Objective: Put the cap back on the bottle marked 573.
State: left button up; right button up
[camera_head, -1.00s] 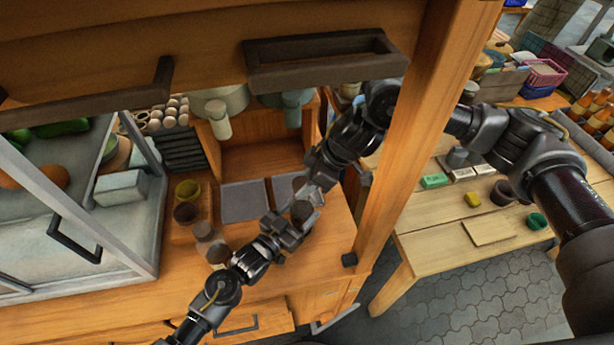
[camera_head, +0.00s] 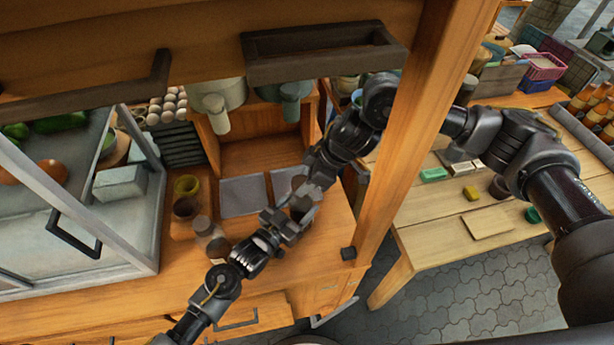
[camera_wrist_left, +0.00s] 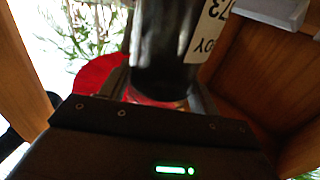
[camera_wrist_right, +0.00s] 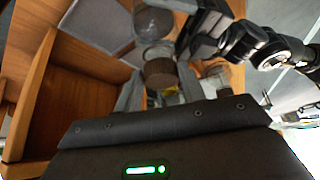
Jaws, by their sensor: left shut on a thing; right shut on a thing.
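My left gripper (camera_head: 297,217) is shut on a dark bottle (camera_wrist_left: 165,45), whose white label (camera_wrist_left: 208,35) reads 573 in the left wrist view. The bottle (camera_head: 300,204) is held above the counter. My right gripper (camera_head: 308,186) is shut on a brown ribbed cap (camera_wrist_right: 160,72), seen between its fingers in the right wrist view. The cap (camera_head: 298,181) is at the glass end of the bottle (camera_wrist_right: 152,22), roughly in line with it. I cannot tell whether the cap is seated or just short of the mouth.
Another bottle (camera_head: 206,240) with a brown top stands on the wooden counter (camera_head: 270,265). Beside it are a dark cup (camera_head: 186,207) and a yellowish cup (camera_head: 187,185). Grey panels (camera_head: 243,196) lie behind. A wooden post (camera_head: 400,160) stands close to my right arm.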

jog(key=shift+f, duration=0.5)
dwell(0.4)
pick_arm(q)
grip_shut()
pick_arm(e)
jog(key=o, duration=0.9)
jog(key=shift+r, duration=2.2)
jog(key=o, duration=0.6)
